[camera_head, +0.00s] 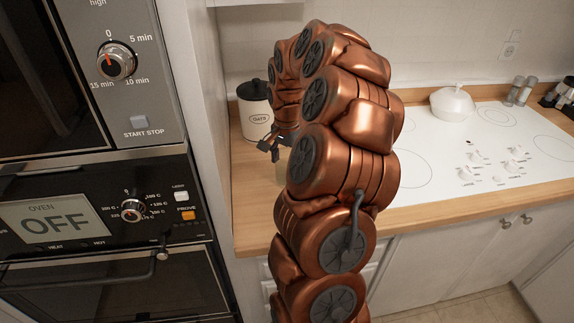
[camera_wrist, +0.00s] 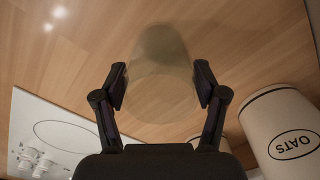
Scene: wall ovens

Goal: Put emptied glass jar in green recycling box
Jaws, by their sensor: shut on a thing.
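The glass jar (camera_wrist: 160,50) is a clear, faintly greenish see-through shape in the wrist view, over the wooden worktop. My gripper (camera_wrist: 161,84) has a finger on each side of it and is shut on it. In the head view my gripper (camera_head: 271,145) is low over the worktop, just in front of the oats canister, and partly hidden by my copper arm. My arm covers most of the jar's place in that view. I cannot tell whether the jar touches the worktop. The green recycling box is not in view.
The white oats canister (camera_head: 256,112) with a black lid stands close to my gripper; it also shows in the wrist view (camera_wrist: 279,130). A white hob (camera_head: 480,140) with a white pot (camera_head: 452,104) lies to the right. Wall ovens (camera_head: 100,220) stand at left.

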